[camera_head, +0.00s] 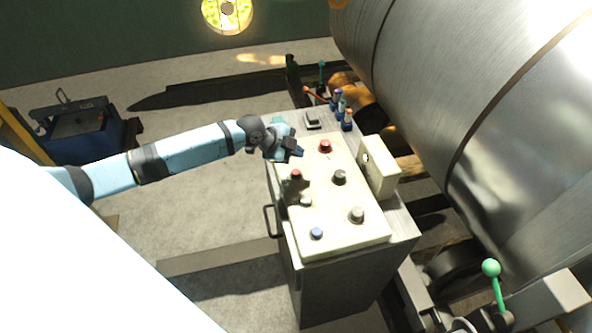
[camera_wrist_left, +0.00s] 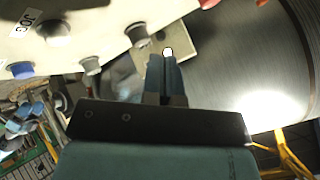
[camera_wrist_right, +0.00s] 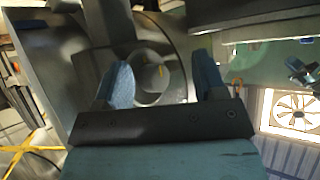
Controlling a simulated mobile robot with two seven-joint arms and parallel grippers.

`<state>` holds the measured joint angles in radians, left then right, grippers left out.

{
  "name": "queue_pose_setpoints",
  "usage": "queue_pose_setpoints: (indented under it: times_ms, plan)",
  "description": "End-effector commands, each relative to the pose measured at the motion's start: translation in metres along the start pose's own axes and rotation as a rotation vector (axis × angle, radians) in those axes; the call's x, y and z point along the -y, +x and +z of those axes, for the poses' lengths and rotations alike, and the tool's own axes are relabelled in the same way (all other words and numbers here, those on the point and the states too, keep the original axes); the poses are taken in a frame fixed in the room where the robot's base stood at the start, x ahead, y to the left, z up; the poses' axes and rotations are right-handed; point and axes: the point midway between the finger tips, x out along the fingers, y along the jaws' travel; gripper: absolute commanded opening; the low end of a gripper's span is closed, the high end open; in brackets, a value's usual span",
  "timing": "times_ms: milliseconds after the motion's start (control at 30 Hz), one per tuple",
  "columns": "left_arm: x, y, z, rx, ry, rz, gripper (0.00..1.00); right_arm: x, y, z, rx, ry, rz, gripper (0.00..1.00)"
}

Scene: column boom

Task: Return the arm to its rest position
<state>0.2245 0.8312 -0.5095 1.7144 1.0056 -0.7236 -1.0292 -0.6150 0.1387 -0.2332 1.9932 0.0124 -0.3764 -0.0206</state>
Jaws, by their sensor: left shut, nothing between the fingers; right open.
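My left arm (camera_head: 190,152) reaches in from the left in the head view. My left gripper (camera_head: 297,152) is over the far left part of a cream control panel, near a red button (camera_head: 325,146). In the left wrist view its fingers (camera_wrist_left: 166,62) are shut together with nothing between them. I cannot tell whether the fingertips touch the panel. My right gripper is outside the head view. In the right wrist view the right gripper (camera_wrist_right: 160,80) is open and empty, with a round metal part (camera_wrist_right: 152,75) beyond its fingers.
The control panel (camera_head: 335,235) has several knobs and buttons on a grey cabinet (camera_head: 345,285). A cream box (camera_head: 380,168) stands at its right edge. A large metal cylinder (camera_head: 460,90) fills the right. A blue box (camera_head: 75,140) sits far left. The floor left of the cabinet is clear.

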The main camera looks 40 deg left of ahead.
Motion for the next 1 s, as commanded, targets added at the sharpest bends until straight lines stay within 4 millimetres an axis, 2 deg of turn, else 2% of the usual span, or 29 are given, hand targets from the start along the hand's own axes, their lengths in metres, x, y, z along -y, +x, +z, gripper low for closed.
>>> queue_pose_setpoints:
  times_ms: [567, 667, 767, 800, 900, 1000]
  plan:
    - [-0.001, 0.001, -0.001, -0.001, -0.001, 0.002, 0.0, -0.002, 0.0, 0.0, -0.005, -0.006, 0.005, 0.64]
    - [-0.037, 0.008, -0.021, -0.007, -0.039, 0.046, 0.0, -0.008, 0.0, 0.005, -0.003, -0.003, 0.02, 0.64]
    - [-0.092, 0.01, -0.052, 0.006, -0.123, 0.106, 0.0, -0.007, 0.001, 0.007, 0.001, -0.002, 0.02, 0.64]
    - [-0.118, 0.006, -0.068, 0.02, -0.174, 0.129, 0.0, -0.007, 0.001, 0.007, 0.001, -0.001, 0.019, 0.64]
    - [-0.171, -0.013, -0.096, 0.084, -0.327, 0.153, 0.0, -0.006, 0.0, 0.006, 0.001, 0.0, 0.018, 0.64]
    - [-0.205, -0.038, -0.109, 0.169, -0.485, 0.141, 0.0, -0.006, 0.0, 0.005, 0.0, 0.0, 0.017, 0.64]
